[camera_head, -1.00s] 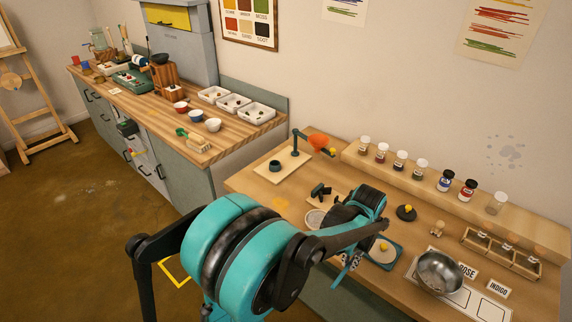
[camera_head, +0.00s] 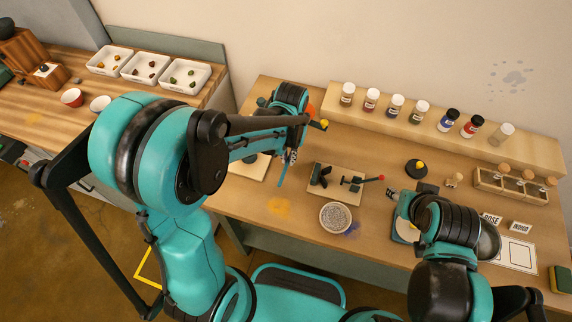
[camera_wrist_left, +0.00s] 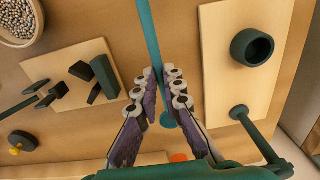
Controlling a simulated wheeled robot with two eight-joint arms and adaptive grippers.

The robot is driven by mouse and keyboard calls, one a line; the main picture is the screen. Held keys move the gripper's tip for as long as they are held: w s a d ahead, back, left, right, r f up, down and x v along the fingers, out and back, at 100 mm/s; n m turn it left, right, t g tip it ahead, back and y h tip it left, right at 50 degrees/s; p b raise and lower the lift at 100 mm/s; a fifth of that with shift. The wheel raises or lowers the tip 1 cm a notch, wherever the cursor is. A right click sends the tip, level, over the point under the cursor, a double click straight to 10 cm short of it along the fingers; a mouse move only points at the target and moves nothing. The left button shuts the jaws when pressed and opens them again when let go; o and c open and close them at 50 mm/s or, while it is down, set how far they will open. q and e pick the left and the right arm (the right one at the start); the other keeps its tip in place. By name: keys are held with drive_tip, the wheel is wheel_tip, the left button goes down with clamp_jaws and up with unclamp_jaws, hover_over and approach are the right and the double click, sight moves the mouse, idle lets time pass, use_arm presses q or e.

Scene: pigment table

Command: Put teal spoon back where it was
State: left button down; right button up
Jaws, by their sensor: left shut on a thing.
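The teal spoon shows in the head view as a thin teal strip (camera_head: 283,174) hanging below my left gripper (camera_head: 291,156). In the left wrist view, its long teal handle (camera_wrist_left: 151,35) runs from the top edge down between the fingers of my left gripper (camera_wrist_left: 160,85). A round teal end (camera_wrist_left: 168,119) shows just beyond the fingertips. The left gripper is shut on the spoon, above the table between two wooden boards. My right gripper (camera_head: 396,203) is over the teal-edged tray (camera_head: 403,238) at the right; its finger opening is unclear.
A pale board with a dark teal cup (camera_wrist_left: 252,47) and a stand is beside the left gripper. Another board (camera_head: 350,174) holds dark tools. A bowl of beads (camera_head: 335,217) stands in front of it. Jars line the raised back shelf (camera_head: 440,130). A wooden rack (camera_head: 510,190) stands right.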

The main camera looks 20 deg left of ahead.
sight(289, 173)
use_arm(q)
drive_tip(key=shift+f, duration=0.95)
drive_tip(key=shift+s+d+f+b, duration=0.1)
drive_tip(key=shift+d+f+b, duration=0.05)
drive_tip(key=shift+f+b, duration=0.7)
drive_tip(key=shift+f, duration=1.2)
drive_tip(key=shift+f, duration=0.15)
drive_tip(key=c, duration=1.6)
unclamp_jaws()
drive_tip(key=shift+c, duration=0.2)
